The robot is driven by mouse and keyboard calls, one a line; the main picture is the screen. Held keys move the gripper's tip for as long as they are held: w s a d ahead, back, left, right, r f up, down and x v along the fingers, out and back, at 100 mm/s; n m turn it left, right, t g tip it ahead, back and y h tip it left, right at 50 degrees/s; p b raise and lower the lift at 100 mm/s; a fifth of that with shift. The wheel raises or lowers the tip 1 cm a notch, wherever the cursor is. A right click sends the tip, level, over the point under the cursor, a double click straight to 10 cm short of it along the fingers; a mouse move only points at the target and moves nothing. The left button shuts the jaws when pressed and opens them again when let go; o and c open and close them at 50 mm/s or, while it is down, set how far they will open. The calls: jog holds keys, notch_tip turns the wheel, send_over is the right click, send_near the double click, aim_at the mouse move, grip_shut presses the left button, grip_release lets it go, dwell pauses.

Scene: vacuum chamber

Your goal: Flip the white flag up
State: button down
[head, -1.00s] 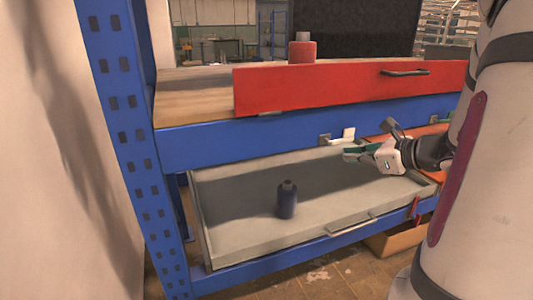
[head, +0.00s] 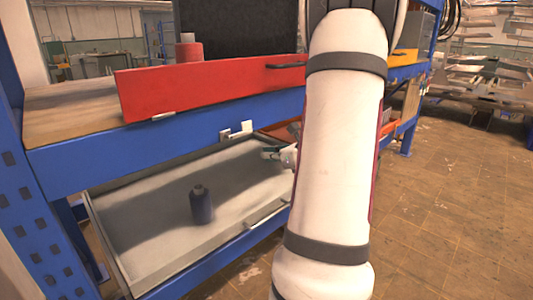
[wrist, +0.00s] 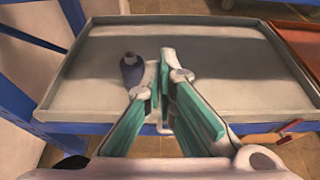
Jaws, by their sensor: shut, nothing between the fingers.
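The white flag (head: 247,128) is a small pale plate beside a light bracket on the blue upper shelf beam. Its exact angle is too small to tell. My gripper (head: 269,153) is below and to the right of it in the head view, over the tray's right part, and does not appear to touch it. My forearm hides the wrist behind it. In the wrist view my gripper (wrist: 161,70) has its fingertips close together, shut and empty. I cannot make out the white flag surely in the wrist view.
A grey tray (head: 130,205) holds a dark bottle (head: 201,205), also in the wrist view (wrist: 131,70). A red drawer front (head: 200,85) sits above the beam. A red lever (wrist: 287,130) is on the lower beam. Floor at right is open.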

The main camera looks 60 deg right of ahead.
jog(key=w+d+r, duration=0.1)
jog(key=w, duration=0.6)
jog(key=shift+d+r+b, duration=0.2)
jog(key=shift+d+b, duration=0.15)
jog(key=shift+b, duration=0.05)
